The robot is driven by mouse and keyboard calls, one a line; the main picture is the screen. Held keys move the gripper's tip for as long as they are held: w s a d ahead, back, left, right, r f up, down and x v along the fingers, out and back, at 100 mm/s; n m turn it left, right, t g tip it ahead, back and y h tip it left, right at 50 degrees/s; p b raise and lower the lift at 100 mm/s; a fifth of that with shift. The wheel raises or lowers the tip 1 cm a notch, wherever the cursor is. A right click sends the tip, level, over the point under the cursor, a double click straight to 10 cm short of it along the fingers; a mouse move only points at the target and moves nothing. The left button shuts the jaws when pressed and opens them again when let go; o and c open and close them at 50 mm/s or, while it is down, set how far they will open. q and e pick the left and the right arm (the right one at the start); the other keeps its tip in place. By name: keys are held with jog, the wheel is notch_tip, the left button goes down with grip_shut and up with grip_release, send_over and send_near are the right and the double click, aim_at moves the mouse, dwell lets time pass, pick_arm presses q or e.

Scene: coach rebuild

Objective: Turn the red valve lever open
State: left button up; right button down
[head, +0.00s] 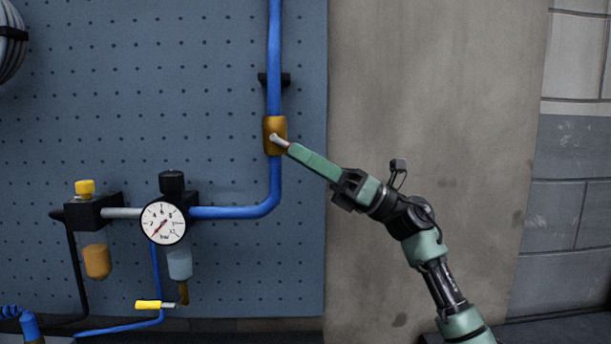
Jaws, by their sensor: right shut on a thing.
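The brass valve body (275,127) sits on the vertical blue pipe near the right edge of the pegboard. My right gripper (291,149) comes in from the lower right and is shut on the lever. The green fingers hide most of the lever's length and its red grip. My left gripper is not in view.
A round pressure gauge (163,223) and filter units hang on the pegboard (110,120) at lower left. A black clamp (273,79) holds the pipe above the valve. A yellow-handled tap (148,305) hangs below. The bare wall (430,80) at right is clear.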

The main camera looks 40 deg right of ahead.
jog(key=shift+f+t+y+b, duration=0.15)
jog(key=shift+t+y+b, duration=0.2)
jog(key=shift+b, duration=0.2)
jog(key=c, duration=1.4)
grip_release()
